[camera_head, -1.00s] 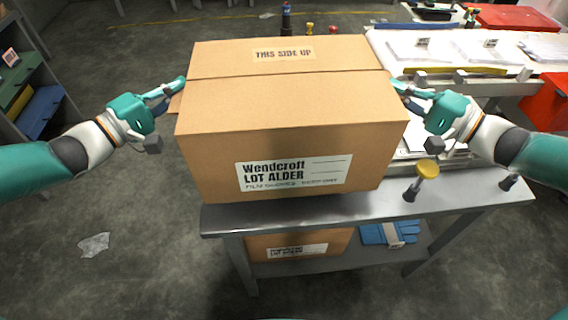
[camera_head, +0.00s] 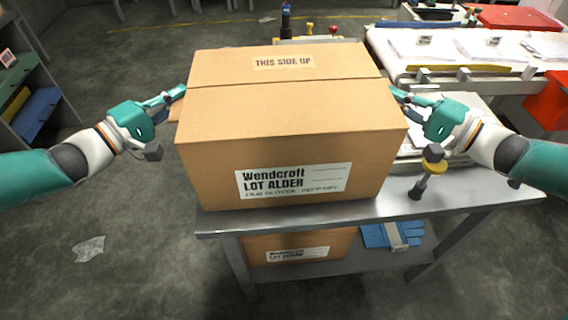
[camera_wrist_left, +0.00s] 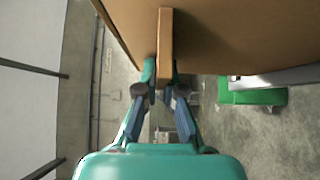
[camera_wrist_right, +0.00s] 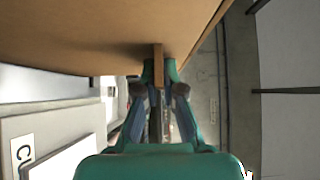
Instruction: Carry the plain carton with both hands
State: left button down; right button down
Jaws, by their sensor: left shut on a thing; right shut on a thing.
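The plain brown carton (camera_head: 290,105) is closed and level, over the left part of the grey metal bench (camera_head: 455,205). Its top reads "THIS SIDE UP" and its front label reads "Wendcroft LOT ALDER". I cannot tell whether its underside touches the bench top. My left gripper (camera_head: 178,92) is shut on a cardboard tab on the carton's left side; the tab shows between the fingers in the left wrist view (camera_wrist_left: 165,45). My right gripper (camera_head: 398,92) is shut on a matching tab on the right side, seen in the right wrist view (camera_wrist_right: 158,62). The carton's back is hidden.
A yellow-collared hand tool (camera_head: 431,172) stands on the bench right of the carton. A second carton (camera_head: 290,250) and blue gloves (camera_head: 385,236) lie on the lower shelf. A conveyor (camera_head: 470,55) is behind right, shelving (camera_head: 30,95) at left. Floor at left is mostly clear.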

pick_arm(q)
jog(key=shift+f, duration=0.45)
pick_arm(e)
jog(key=shift+f, duration=0.45)
pick_arm(q)
jog(key=c, duration=1.3)
grip_release()
pick_arm(e)
jog(key=c, duration=1.3)
grip_release()
pick_arm(q)
jog(key=shift+s+a, duration=0.1)
pick_arm(e)
jog(key=shift+s+d, duration=0.1)
jog(key=shift+d, duration=0.05)
pick_arm(q)
jog(key=v, duration=1.1)
jog(key=shift+s+a, duration=0.25)
jog(key=shift+s, duration=0.05)
pick_arm(e)
jog(key=v, duration=1.1)
jog(key=shift+s+d, duration=0.25)
pick_arm(q)
jog(key=shift+f, duration=0.1)
pick_arm(e)
jog(key=shift+f, duration=0.1)
